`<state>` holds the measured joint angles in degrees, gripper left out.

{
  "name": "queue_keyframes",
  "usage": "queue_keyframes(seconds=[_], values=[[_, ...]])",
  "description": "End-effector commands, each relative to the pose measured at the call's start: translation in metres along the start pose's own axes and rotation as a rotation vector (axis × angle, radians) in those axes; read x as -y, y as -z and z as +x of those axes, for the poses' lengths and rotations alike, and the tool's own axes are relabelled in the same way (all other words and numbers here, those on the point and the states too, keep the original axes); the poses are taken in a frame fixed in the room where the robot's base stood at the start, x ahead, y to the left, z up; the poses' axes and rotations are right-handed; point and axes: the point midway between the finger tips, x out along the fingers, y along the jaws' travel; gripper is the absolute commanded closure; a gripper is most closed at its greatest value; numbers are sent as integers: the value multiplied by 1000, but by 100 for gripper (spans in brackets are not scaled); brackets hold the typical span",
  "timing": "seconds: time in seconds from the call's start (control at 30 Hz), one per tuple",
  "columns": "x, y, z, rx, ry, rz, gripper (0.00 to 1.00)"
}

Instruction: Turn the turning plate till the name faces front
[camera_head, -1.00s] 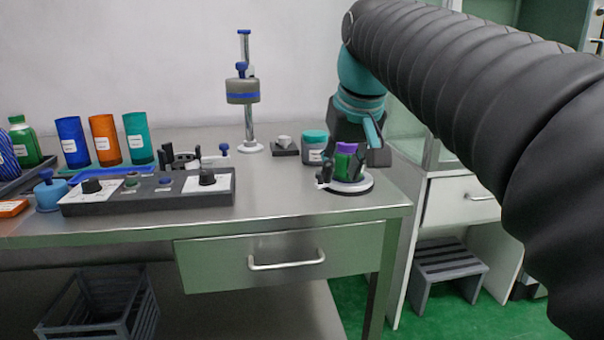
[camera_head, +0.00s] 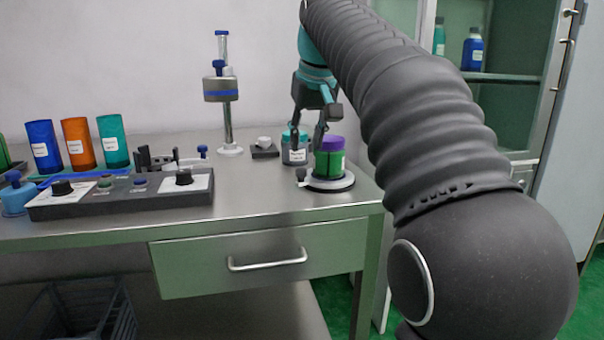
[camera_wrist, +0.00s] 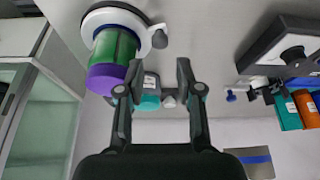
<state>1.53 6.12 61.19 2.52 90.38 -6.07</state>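The turning plate (camera_head: 331,185) is a low round disc with a white rim and a small dark knob (camera_head: 301,175) at its left. A green jar with a purple lid (camera_head: 331,143) stands upright on it. A narrow pale patch shows at the jar's right edge; I cannot read a name on the jar. In the wrist view the plate (camera_wrist: 95,22) and the purple lid (camera_wrist: 106,78) are at the upper left. My gripper (camera_head: 309,130) is open and empty, above and behind the jar, apart from it. Its fingers (camera_wrist: 153,82) also show spread in the wrist view.
A grey jar with a teal lid (camera_head: 294,152) stands just left of the plate, close to my gripper. A small dark block (camera_head: 264,150), a post stand (camera_head: 229,125) and a control panel (camera_head: 130,193) are further left. The table's front right corner is bare.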

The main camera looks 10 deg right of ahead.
Motion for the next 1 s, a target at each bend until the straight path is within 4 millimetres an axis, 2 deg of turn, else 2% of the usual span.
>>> queue_keyframes(seconds=[0.03,0.2,0.4,0.6,0.87,1.0], values=[[0,-1,13,1,0,0,64],[0,-1,44,2,0,0,64],[0,0,68,0,0,0,64],[0,0,78,-1,0,0,64],[0,0,78,-1,0,0,64],[0,0,78,-1,0,0,97]])
